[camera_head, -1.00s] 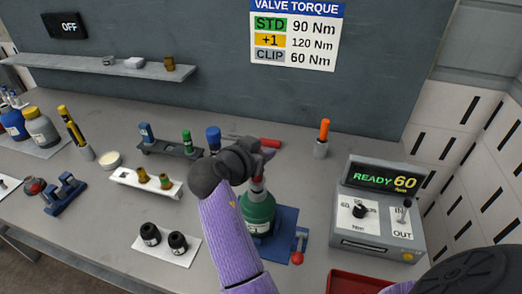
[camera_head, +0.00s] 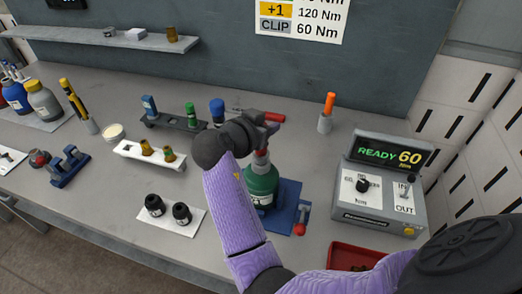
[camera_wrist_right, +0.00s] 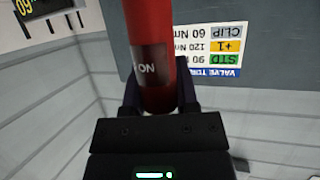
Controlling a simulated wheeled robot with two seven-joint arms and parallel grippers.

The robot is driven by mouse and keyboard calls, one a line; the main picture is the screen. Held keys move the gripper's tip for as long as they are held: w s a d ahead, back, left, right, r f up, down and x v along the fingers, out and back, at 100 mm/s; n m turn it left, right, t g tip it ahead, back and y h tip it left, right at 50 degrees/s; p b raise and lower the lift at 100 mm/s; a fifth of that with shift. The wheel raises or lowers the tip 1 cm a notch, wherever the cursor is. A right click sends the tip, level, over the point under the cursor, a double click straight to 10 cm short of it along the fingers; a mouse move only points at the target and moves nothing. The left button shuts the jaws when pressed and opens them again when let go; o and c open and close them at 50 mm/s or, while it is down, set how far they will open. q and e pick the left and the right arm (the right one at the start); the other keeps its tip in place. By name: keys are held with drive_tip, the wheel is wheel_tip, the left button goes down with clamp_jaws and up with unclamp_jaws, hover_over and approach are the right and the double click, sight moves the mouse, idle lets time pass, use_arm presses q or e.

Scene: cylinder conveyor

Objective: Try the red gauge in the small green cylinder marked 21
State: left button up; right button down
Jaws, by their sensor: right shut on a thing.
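My right gripper (camera_head: 266,124) is shut on the red gauge (camera_head: 274,117), above the bench and over the green cylinder. The green cylinder (camera_head: 261,180) stands upright in a blue holder (camera_head: 288,197) with a red-knobbed lever. Its top is partly hidden by my gripper and arm. I cannot read a 21 on it. My left gripper is not in view.
Right of the holder stand a torque box (camera_head: 383,185) reading READY 60 and a red tray (camera_head: 350,257). An orange-handled tool (camera_head: 328,105) stands in a cup behind. Racks with small coloured parts (camera_head: 172,120) and two black pieces on a white plate (camera_head: 190,231) lie left.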

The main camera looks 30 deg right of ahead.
wheel_tip(320, 180, up, 5)
drive_tip(key=p, duration=0.4)
idle(0.3)
